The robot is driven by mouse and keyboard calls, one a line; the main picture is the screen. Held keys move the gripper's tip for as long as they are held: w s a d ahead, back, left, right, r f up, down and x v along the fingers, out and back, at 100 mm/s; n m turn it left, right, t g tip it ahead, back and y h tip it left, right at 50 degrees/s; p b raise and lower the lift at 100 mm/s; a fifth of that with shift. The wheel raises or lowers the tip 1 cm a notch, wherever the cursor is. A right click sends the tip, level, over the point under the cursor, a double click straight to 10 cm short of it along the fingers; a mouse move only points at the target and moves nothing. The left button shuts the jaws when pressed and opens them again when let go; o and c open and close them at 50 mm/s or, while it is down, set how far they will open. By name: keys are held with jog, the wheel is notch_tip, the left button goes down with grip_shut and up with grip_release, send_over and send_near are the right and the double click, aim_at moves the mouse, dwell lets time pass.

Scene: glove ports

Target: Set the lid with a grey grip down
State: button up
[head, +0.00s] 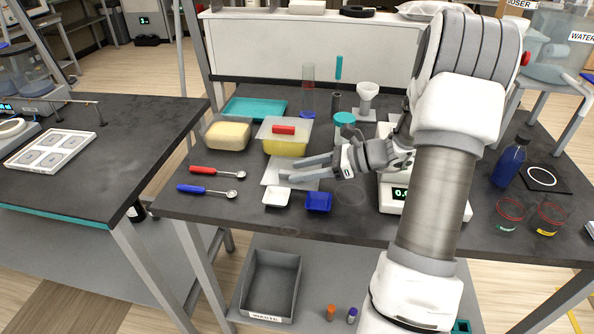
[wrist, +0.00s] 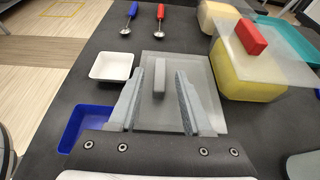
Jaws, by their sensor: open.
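The lid with a grey grip is a flat translucent square plate (wrist: 155,118) that appears to lie on the dark table. Its grey grip (wrist: 159,82) stands up near the plate's middle. In the head view the lid (head: 272,172) shows partly under my fingers, and its grip is hard to make out. My gripper (wrist: 160,73) is open, with one finger on each side of the grip and a visible gap on both sides. In the head view my gripper (head: 289,170) reaches in from the right, low over the lid.
A yellow-filled tub (head: 282,147) with a red-gripped lid (head: 283,129) stands just behind. A white dish (head: 276,197) and a blue dish (head: 318,202) lie in front. Red-handled (head: 205,170) and blue-handled spoons (head: 195,189) are at left. A scale (head: 391,195) is right.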

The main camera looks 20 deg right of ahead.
jog(key=p+v, duration=0.1)
jog(key=v, duration=0.9)
jog(key=shift+s+d+r, duration=0.1)
jog(key=shift+s+d, duration=0.05)
jog(key=shift+d, duration=0.05)
